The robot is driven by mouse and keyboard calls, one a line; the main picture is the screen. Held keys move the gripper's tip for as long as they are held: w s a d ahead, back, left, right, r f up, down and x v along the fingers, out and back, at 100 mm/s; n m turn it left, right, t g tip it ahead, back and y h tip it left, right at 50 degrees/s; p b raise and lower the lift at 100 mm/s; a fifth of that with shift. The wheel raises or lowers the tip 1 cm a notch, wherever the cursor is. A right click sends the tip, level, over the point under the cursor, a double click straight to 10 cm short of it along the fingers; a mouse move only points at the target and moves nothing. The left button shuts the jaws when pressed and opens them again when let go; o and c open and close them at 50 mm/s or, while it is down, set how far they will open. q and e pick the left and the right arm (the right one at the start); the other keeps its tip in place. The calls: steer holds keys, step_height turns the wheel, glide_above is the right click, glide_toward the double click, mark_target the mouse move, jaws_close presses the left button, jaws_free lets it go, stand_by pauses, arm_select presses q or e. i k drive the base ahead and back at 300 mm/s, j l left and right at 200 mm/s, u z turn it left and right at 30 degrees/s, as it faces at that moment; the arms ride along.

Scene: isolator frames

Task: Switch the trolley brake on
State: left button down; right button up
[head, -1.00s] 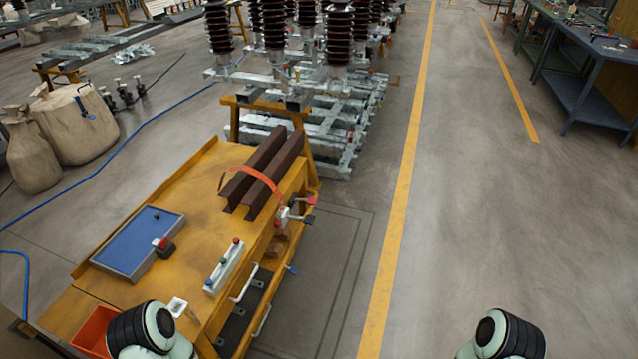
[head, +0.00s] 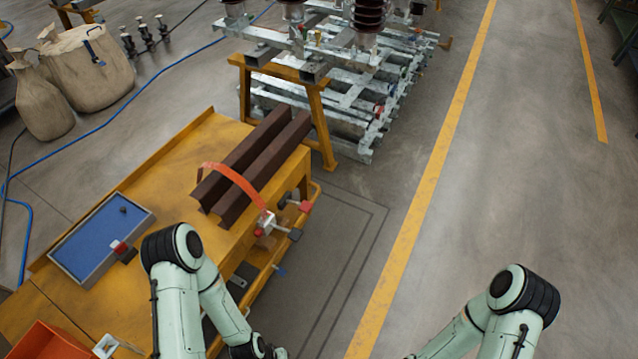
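The trolley (head: 190,175) is a yellow flat-topped cart at the left, with a yellow rail along its right side. A small blue lever-like part (head: 279,271) sticks out low on that side; I cannot tell whether it is the brake or how it is set. A clamp with red and black ends (head: 268,225) sits at the trolley's right edge, at the end of an orange strap. My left arm reaches down over the trolley's near right side and hides part of it. My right arm is at the lower right over the floor. Both grippers are out of the picture below.
Two brown steel beams (head: 250,165) and a blue tray (head: 85,245) lie on the trolley top. An orange bin (head: 48,343) is at the near left. A yellow trestle (head: 322,125) and metal frames stand beyond. The floor to the right is clear.

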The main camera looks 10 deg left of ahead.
mark_target(306, 206)
steer(key=i+l, duration=0.3)
steer(key=i, duration=0.15)
steer(key=i+l+u, duration=0.1)
steer(key=i+l, duration=0.25)
steer(key=i, duration=0.15)
